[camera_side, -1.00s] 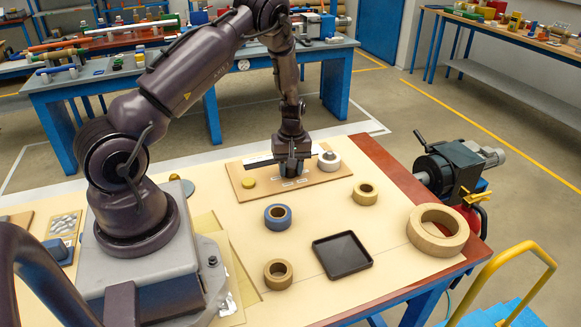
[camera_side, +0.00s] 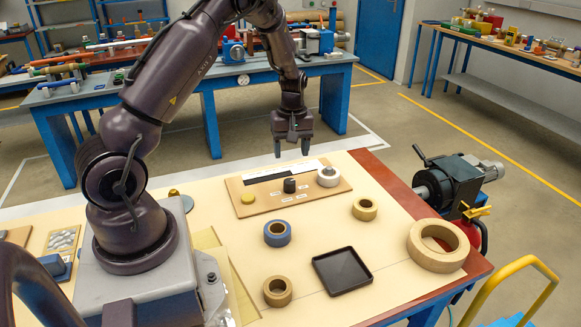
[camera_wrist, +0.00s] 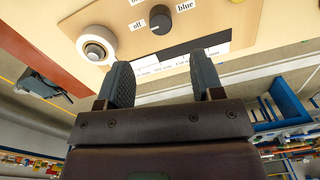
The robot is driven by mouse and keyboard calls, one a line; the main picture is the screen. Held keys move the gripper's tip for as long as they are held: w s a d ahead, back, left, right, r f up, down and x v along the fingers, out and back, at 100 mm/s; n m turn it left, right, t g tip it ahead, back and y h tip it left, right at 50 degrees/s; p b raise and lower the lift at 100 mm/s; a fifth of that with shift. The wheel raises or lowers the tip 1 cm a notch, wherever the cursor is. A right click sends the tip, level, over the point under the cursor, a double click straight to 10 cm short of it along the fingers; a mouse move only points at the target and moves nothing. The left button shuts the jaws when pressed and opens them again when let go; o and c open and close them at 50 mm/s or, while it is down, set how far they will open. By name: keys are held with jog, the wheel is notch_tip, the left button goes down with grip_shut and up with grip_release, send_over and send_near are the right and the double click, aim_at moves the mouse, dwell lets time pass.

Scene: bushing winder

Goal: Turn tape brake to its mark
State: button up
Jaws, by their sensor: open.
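A dark round knob (camera_side: 289,185) stands on a tan board (camera_side: 262,204), apparently the tape brake. In the wrist view the knob (camera_wrist: 160,20) sits between paper labels reading "off" (camera_wrist: 138,25) and "blue" (camera_wrist: 185,7); another label is cut off at the top edge. I cannot tell surely which label the knob points to. My gripper (camera_side: 291,152) is open and empty, raised above and behind the board's far edge, apart from the knob. Its two fingers (camera_wrist: 162,78) show spread in the wrist view.
A white tape roll (camera_side: 328,176) stands right of the knob, and a yellow disc (camera_side: 247,198) lies left of it on the board. A blue roll (camera_side: 277,232), tan rolls (camera_side: 365,209) and a black tray (camera_side: 342,270) lie in front.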

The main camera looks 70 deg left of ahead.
notch_tip(320, 180, up, 2)
jog(key=shift+r, duration=0.25)
jog(key=s+d+r+m+t, duration=0.3)
jog(key=s+d+r+m, duration=0.4)
jog(key=d+r, duration=0.3)
jog(key=s+d+r+m+t, duration=0.2)
jog(key=s+d+r+m, duration=0.6)
jog(key=d+r, duration=0.3)
jog(key=d+m, duration=0.1)
jog(key=d, duration=0.1)
jog(key=shift+d+t, duration=0.4)
